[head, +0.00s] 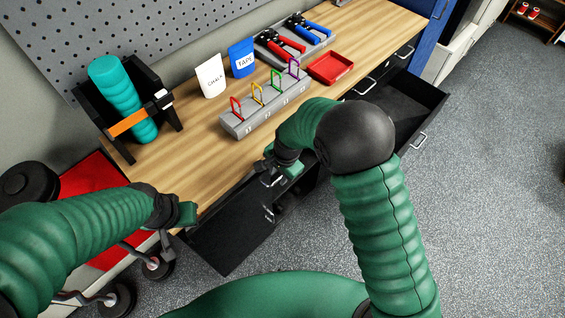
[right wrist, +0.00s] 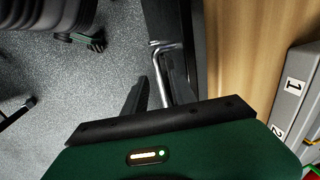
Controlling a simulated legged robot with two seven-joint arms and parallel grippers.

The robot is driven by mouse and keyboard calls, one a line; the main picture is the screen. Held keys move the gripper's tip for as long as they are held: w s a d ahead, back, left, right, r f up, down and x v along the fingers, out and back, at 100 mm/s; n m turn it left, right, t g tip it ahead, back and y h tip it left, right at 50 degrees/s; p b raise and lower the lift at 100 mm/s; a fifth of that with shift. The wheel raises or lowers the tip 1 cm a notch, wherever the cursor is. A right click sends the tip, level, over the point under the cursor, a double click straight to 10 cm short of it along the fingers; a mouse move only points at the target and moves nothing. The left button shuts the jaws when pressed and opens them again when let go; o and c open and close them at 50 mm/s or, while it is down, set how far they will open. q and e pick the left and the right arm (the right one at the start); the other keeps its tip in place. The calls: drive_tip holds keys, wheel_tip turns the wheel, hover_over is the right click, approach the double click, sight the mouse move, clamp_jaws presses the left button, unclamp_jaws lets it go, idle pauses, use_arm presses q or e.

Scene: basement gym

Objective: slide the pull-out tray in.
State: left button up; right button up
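My right gripper (head: 275,178) is at the front edge of the workbench, partly hidden by my own arm. In the right wrist view its two dark fingers (right wrist: 160,88) stand apart, with a silver bar handle (right wrist: 166,72) between them. The handle is on a black front (right wrist: 178,20) just beside the wooden top. I cannot tell whether the fingers touch it. A black drawer-like tray (head: 405,100) stands pulled out on the right of the bench, empty, with its own silver handle (head: 420,140). My left gripper (head: 187,214) is near the bench's left front corner; its fingers are unclear.
A black panel (head: 228,238) juts out below the bench, left of my right gripper. On the wooden top (head: 190,150) stand a grey lock rack (head: 262,112), a red dish (head: 331,68) and a black stand with a teal roll (head: 118,95). Grey floor (head: 490,200) is open at right.

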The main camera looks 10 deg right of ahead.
wheel_tip(320, 180, up, 15)
drive_tip(key=s+d, duration=0.2)
drive_tip(key=shift+f, duration=0.2)
drive_tip(key=shift+c, duration=0.3)
